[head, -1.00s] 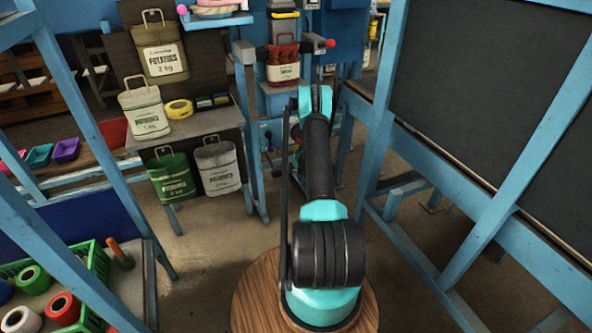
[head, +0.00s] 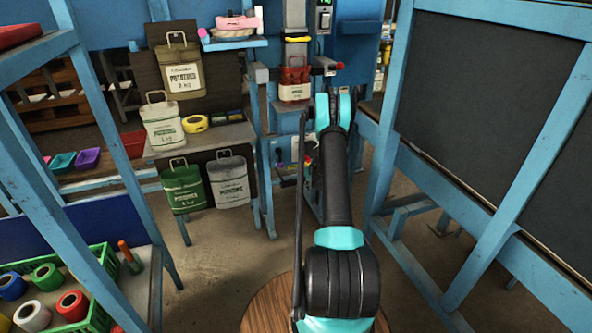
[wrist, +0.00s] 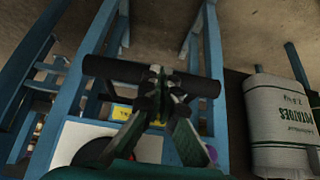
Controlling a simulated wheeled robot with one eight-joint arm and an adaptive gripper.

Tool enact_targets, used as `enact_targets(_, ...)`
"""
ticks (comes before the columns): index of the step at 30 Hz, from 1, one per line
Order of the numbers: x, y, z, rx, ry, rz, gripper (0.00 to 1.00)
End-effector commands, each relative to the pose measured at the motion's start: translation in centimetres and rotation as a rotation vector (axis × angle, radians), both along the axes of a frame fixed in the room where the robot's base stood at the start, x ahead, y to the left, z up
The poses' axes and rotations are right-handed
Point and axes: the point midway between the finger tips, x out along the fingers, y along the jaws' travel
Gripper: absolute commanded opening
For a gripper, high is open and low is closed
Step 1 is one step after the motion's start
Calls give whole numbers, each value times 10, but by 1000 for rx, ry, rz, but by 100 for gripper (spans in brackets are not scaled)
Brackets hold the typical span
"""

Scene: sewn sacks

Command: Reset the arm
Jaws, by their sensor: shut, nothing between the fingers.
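My teal and black arm (head: 333,190) rises from a round wooden-topped base in the head view and reaches forward, away from the camera. Its far end hides my gripper in that view. In the wrist view my gripper (wrist: 157,74) is shut and empty, its two dark fingers meeting at the tips. A dark horizontal bar (wrist: 205,87) shows right by the fingers; I cannot tell whether they touch it. A white potato sack (wrist: 285,120) appears upside down at the right of the wrist view, apart from the fingers.
A red sack (head: 294,82) is at a blue stand beyond my arm. Blue-framed blackboards (head: 480,110) stand right. A green crate of spools (head: 95,262) is left. Some floor between is clear.

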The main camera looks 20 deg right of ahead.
Motion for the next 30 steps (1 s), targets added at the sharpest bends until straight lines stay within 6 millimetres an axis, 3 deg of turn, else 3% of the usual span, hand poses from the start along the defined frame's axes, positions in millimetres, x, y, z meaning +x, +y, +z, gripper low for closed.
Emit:
enact_targets(4,0,1,3,0,1,0,0)
enact_targets(7,-3,8,19,2,5,2,0)
enact_targets(14,-25,41,92,9,33,3,0)
enact_targets(23,-80,90,186,16,73,1,0)
enact_targets(30,-142,128,245,18,102,-3,0)
